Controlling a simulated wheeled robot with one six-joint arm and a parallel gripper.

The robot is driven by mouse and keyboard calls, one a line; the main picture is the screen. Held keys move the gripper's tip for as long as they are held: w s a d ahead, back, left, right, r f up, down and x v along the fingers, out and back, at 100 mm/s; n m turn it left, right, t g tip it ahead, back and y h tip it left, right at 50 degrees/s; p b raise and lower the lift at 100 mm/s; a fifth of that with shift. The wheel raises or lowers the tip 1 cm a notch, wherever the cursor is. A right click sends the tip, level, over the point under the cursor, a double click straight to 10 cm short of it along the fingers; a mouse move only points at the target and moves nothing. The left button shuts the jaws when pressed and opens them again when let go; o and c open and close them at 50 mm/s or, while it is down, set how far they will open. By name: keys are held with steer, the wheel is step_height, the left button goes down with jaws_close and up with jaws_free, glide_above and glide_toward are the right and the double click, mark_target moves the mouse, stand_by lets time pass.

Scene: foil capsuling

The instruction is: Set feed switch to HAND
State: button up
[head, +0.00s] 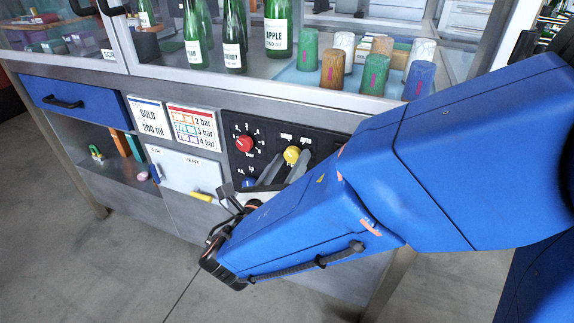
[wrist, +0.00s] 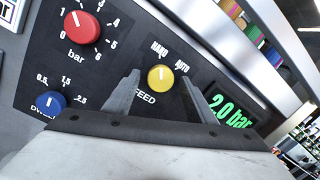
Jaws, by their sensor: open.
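The feed switch is a round yellow knob (wrist: 160,78) on a black panel, with HAND printed above it and AUTO to its upper right in the wrist view. A small pale mark shows on its upper face; I cannot tell for sure which label it points to. The knob also shows in the head view (head: 292,154). My gripper (wrist: 158,84) is open, one grey finger on each side of the knob. A gap shows between each finger and the knob in the wrist view. In the head view my gripper (head: 285,168) is at the panel, partly behind my blue arm.
A red bar knob (wrist: 80,27) and a blue dwell knob (wrist: 50,103) sit left of the switch. A green display (wrist: 230,110) reading 2.0 bar is close by the right finger. A glass case with bottles (head: 278,28) and coloured capsules (head: 335,70) is above.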

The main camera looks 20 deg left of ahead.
steer(key=shift+s, duration=0.1)
steer(key=s+a+f, duration=0.1)
steer(key=s+a, duration=0.1)
steer(key=s, duration=1.5)
steer(key=shift+f, duration=0.35)
